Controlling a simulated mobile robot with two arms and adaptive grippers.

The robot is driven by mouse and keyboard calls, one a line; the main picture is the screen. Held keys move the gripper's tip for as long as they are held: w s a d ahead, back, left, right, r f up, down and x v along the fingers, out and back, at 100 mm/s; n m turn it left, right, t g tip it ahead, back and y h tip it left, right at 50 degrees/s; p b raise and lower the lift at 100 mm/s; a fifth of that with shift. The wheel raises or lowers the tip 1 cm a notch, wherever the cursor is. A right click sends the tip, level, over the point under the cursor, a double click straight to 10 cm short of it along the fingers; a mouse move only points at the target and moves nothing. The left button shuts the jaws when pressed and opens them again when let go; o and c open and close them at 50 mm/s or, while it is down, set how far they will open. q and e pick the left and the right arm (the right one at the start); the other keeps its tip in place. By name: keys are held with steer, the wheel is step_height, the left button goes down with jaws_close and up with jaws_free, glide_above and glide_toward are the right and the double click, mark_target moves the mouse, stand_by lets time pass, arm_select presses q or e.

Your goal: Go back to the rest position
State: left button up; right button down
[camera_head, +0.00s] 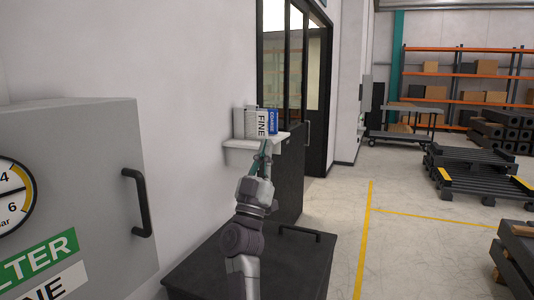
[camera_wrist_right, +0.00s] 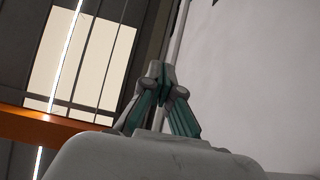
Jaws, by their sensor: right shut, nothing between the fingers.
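My right arm reaches up from the bottom of the head view, and its gripper (camera_head: 264,153) is at the front edge of the small white wall shelf (camera_head: 240,144). In the right wrist view my right gripper (camera_wrist_right: 162,75) has its green-padded fingers together at the tips, with nothing between them. Several boxes stand upright on the shelf, among them a white one marked FINE (camera_head: 262,124) and a blue one (camera_head: 272,121). I cannot tell whether the gripper touches the shelf. My left gripper is not in view.
A grey cabinet (camera_head: 90,150) with a black handle and a gauge is at the left. A dark chest (camera_head: 215,265) lies under my right arm. A black-framed glass door (camera_head: 315,90) is behind the shelf. The floor (camera_head: 410,260) is open at the right, before dark pallets (camera_head: 470,180).

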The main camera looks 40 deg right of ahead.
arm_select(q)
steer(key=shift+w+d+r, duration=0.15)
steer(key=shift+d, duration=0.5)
